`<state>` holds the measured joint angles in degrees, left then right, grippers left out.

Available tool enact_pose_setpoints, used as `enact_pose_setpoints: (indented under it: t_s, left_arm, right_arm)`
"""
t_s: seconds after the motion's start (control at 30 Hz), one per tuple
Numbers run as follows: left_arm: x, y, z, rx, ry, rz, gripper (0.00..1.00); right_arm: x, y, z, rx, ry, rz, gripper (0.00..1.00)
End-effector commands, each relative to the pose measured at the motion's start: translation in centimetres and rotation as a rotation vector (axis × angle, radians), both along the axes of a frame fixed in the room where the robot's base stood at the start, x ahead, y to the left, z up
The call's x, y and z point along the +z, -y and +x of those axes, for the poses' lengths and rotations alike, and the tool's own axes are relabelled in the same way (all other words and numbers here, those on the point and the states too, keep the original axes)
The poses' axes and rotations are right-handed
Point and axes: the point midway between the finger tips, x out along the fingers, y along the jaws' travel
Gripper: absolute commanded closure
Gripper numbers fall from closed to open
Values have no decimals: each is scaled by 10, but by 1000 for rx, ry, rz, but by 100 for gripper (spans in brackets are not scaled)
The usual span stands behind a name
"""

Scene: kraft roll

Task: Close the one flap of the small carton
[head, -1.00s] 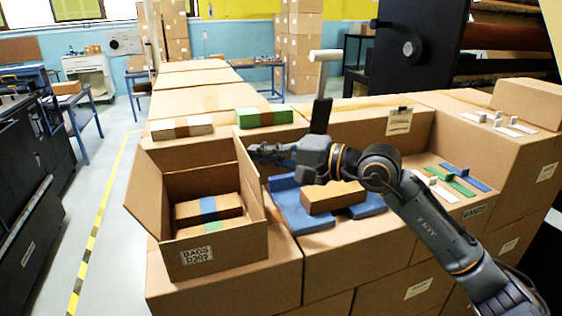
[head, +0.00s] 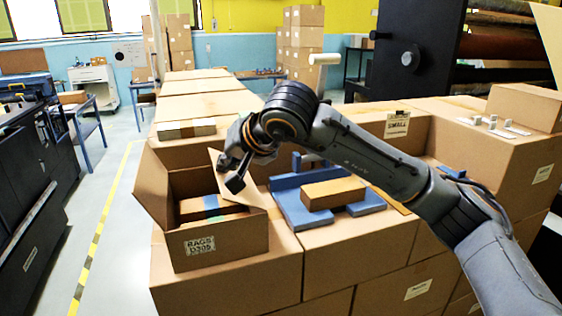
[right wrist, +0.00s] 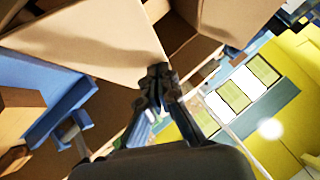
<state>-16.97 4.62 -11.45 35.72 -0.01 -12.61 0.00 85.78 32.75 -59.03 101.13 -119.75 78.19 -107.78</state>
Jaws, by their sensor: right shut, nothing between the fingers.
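The small carton (head: 222,246) with a printed label stands at the left on the larger boxes, open at the top, with brown packs with a blue band (head: 205,208) inside. My left gripper is out of view.
A blue cradle (head: 290,205) with a brown block (head: 333,193) sits right of the carton. A banded pack (head: 187,128) lies behind it. White pieces (head: 495,124) lie on the boxes at the far right. My right arm crosses above the cradle.

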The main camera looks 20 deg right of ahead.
Motion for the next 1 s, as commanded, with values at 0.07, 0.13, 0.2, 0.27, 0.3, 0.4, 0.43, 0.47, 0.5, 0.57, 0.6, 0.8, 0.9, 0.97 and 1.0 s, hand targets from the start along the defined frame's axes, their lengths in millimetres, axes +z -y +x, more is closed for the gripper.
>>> enact_pose_setpoints:
  t_s: [0.07,0.13,0.2,0.27,0.3,0.4,0.43,0.47,0.5,0.57,0.6,0.8,0.9,0.97,1.0]
  left_arm:
    - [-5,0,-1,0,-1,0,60]
    - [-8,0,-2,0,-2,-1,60]
    - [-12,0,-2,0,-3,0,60]
    - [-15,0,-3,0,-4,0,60]
    - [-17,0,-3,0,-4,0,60]
    - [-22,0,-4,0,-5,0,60]
    - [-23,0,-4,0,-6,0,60]
    - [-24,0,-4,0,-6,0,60]
    - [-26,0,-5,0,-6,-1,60]
    - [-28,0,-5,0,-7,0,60]
    - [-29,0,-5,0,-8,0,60]
    - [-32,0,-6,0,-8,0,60]
    - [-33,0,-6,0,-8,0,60]
    - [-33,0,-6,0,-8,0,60]
    - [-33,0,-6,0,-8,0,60]
  right_arm:
    - [-5,-6,0,2,6,-74,100]
    - [-9,-9,0,0,8,-136,100]
    - [-13,-12,0,1,9,-196,100]
    - [-16,-15,-1,1,11,-243,100]
    - [-18,-16,0,0,12,-273,100]
    - [-23,-19,-1,1,14,-340,100]
    - [-25,-20,-1,1,13,-358,100]
    - [-26,-20,-1,0,15,-373,100]
    - [-28,-20,0,-1,13,-376,100]
    - [-29,-21,0,0,14,-372,100]
    - [-31,-22,0,0,13,-372,100]
    - [-34,-23,-1,0,12,-370,100]
    - [-34,-24,-1,0,12,-369,100]
    - [-34,-24,-1,0,11,-369,100]
    - [-34,-24,-1,0,11,-369,100]
